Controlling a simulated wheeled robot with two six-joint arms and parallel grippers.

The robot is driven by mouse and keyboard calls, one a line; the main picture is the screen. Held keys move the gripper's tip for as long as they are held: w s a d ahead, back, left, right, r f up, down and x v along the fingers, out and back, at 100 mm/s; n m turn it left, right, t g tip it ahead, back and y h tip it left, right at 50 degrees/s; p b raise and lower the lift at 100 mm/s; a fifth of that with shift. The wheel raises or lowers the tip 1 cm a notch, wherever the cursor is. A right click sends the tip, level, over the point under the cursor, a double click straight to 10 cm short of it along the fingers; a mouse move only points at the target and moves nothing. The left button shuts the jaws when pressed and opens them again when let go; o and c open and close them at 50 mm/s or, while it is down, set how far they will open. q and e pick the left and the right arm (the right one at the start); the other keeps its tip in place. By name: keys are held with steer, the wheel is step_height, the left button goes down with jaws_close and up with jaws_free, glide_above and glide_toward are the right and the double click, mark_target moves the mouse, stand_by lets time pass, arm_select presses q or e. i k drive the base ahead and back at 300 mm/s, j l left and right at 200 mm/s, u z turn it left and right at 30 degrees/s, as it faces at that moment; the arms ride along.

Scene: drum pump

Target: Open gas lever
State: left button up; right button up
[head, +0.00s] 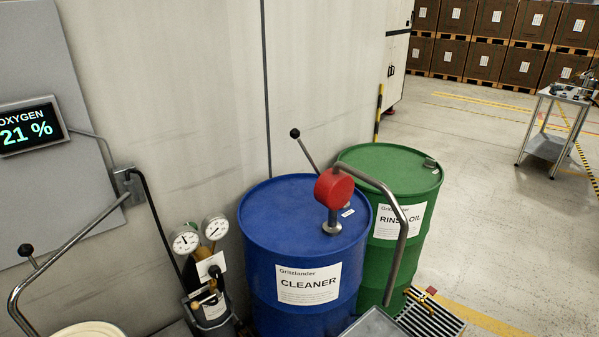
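A gas regulator with two round white gauges, the left gauge (185,240) and the right gauge (215,227), stands left of the blue drum. Below the gauges are brass fittings (207,300) and a white tag (211,266). Which part is the gas lever, and whether it is open, I cannot tell. A grey box (127,183) on the wall has a black hose (155,215) running down toward the regulator. A display (30,128) on the wall reads OXYGEN 21 %. Neither of my grippers shows in the head view.
A blue CLEANER drum (290,240) carries a red hand pump (333,188) with a black-knobbed lever and bent spout. A green drum (400,165) stands behind. A bent metal pipe (75,240) and black knob (25,250) are at left.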

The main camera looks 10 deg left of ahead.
mark_target(195, 305)
steer(key=u, duration=1.15)
